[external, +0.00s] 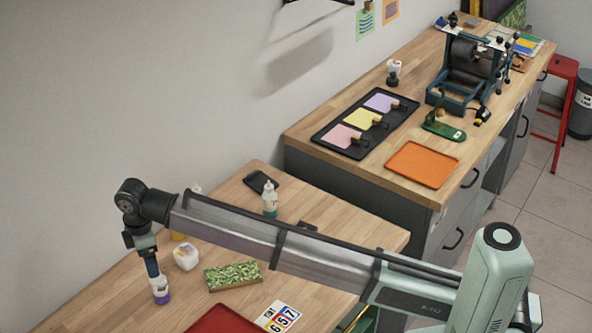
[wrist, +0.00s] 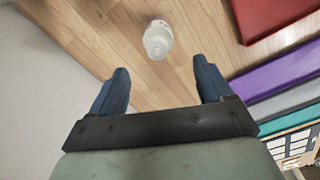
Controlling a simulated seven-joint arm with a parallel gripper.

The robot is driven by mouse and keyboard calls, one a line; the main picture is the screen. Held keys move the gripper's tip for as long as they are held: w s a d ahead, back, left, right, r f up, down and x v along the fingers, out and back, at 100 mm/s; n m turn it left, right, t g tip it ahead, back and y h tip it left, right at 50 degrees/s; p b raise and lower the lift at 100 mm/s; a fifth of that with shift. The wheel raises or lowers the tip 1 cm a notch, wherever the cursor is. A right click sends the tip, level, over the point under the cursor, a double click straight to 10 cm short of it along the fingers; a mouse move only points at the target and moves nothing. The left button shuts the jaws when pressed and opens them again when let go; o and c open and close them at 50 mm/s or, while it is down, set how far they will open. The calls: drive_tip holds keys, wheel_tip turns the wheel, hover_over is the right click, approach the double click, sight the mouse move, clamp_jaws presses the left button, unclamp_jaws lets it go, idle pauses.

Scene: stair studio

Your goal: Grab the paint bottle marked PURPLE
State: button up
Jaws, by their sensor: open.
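A small white bottle with a purple lower part (external: 161,294) stands upright on the near wooden table, just below my gripper (external: 153,268) in the external view. Its lettering is too small to read. In the wrist view a pale, whitish bottle (wrist: 158,42) shows from above, ahead of the fingertips and roughly centred between them. My gripper (wrist: 161,78) is open there, with two dark blue fingers spread apart and nothing between them. In the external view the fingers overlap the bottle's top, so I cannot tell whether they touch it.
A white tub (external: 186,257) and a green patterned box (external: 233,276) are close to the right. A red tray (external: 222,322) lies in front. A wall (external: 60,160) borders the table's left.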

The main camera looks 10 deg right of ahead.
sight(158, 283)
wheel_tip(158, 283, down, 2)
drive_tip(key=shift+f, duration=0.25)
drive_tip(key=f, duration=0.2)
drive_tip(key=d+f, duration=0.1)
drive_tip(key=f, duration=0.1)
drive_tip(key=shift+w, duration=0.2)
drive_tip(key=shift+a+f, duration=0.1)
drive_tip(key=shift+f, duration=0.4)
drive_tip(key=c, duration=1.2)
